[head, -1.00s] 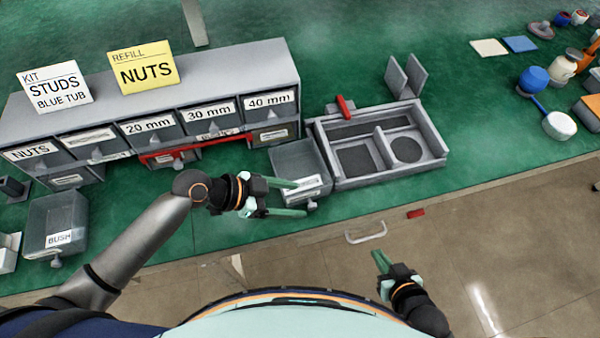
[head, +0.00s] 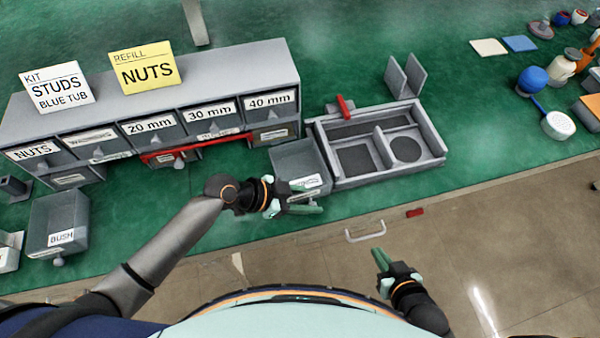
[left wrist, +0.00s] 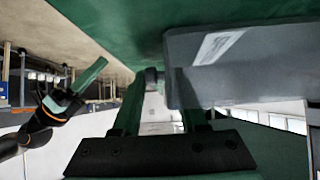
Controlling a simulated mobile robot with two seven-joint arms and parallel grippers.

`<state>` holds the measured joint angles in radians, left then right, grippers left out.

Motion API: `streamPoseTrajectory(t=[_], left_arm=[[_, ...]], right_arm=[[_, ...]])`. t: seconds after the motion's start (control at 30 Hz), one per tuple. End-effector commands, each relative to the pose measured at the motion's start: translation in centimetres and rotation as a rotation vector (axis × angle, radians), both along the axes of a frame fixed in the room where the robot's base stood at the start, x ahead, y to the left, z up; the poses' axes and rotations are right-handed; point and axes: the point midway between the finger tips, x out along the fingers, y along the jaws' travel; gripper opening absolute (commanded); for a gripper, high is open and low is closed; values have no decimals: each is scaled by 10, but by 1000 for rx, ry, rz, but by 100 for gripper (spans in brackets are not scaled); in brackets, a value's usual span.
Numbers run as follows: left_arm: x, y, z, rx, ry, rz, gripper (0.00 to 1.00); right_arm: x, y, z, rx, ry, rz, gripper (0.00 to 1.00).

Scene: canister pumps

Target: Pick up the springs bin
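A grey open bin (head: 297,157) stands on the green bench left of the grey fixture tray; its front label is partly covered and I cannot read it. My left gripper (head: 312,197) is at the bin's front, its fingers apart. In the left wrist view the bin (left wrist: 245,75) fills the upper right. A small round knob (left wrist: 152,76) on its front shows between the tips of my left gripper (left wrist: 155,85); I cannot tell whether they touch it. My right gripper (head: 380,259) is empty and open, off the bench's front edge, away from the bin.
A grey rack (head: 210,80) with labelled bins and a red bar (head: 195,147) stands behind left. A bin labelled BUSH (head: 58,222) sits at far left. The fixture tray (head: 437,150) is close on the right. Bench right of it is clear near the front.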

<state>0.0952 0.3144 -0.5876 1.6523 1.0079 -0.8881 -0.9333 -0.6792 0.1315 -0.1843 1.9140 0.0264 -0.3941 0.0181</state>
Motion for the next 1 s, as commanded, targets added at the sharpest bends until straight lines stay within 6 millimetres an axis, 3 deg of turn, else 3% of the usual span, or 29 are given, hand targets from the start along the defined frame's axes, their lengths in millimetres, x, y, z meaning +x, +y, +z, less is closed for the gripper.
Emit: streamPoseTrajectory(t=[0.03, 0.37, 1.0], left_arm=[[0, 0, 0, 0, 0, 0, 35], [0, 0, 0, 0, 0, 0, 0], [1, 0, 8, -1, -4, 0, 0]], right_arm=[[0, 0, 0, 0, 0, 0, 0], [0, 0, 0, 1, 0, -1, 0], [0, 0, 0, 1, 0, -1, 0]])
